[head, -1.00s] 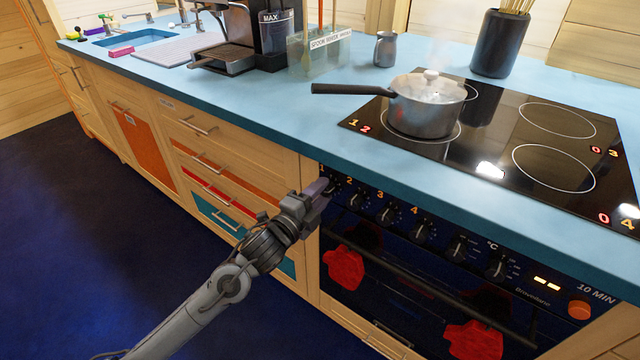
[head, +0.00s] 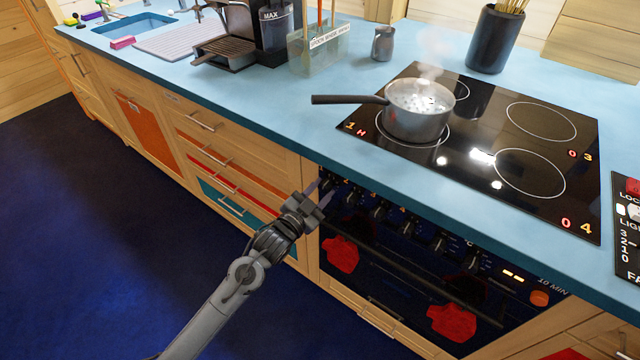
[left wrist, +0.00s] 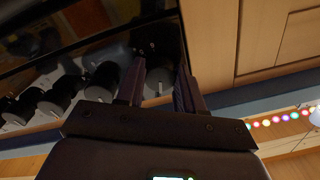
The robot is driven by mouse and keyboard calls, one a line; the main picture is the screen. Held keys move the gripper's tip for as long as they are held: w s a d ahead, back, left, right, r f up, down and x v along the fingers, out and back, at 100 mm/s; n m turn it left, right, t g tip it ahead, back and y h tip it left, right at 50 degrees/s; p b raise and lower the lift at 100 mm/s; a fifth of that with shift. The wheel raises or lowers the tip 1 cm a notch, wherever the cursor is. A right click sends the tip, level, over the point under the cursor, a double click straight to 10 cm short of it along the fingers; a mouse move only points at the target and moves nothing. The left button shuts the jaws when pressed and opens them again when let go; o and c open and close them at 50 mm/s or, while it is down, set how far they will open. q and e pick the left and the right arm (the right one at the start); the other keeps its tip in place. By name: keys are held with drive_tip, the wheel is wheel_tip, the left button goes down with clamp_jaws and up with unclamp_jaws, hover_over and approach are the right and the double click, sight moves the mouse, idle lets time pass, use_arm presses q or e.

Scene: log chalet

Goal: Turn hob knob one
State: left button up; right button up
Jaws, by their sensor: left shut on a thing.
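Hob knob one (head: 326,184) is the leftmost black knob on the oven's front panel, largely hidden by my gripper in the head view. My left gripper (head: 317,193) is at this knob, its fingers shut around it. In the left wrist view the knob (left wrist: 158,80) shows dark between the two fingers (left wrist: 160,88). The saucepan (head: 416,122) stands on the front-left ring, steaming, with bubbling water in it. The red display beside that ring (head: 356,129) reads 1 and what looks like H. My right gripper is not in view.
More knobs (head: 380,211) line the panel to the right of knob one. The blue worktop (head: 285,130) overhangs the panel. The floor (head: 100,230) in front is clear.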

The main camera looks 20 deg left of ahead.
use_arm(q)
drive_tip(key=shift+n+p, duration=1)
drive_tip(key=shift+n, duration=0.4)
drive_tip(key=o, duration=1)
drive_tip(key=shift+o, duration=0.2)
drive_tip(key=v, duration=1)
drive_tip(key=shift+s, duration=0.35)
drive_tip(key=shift+a+r, duration=0.1)
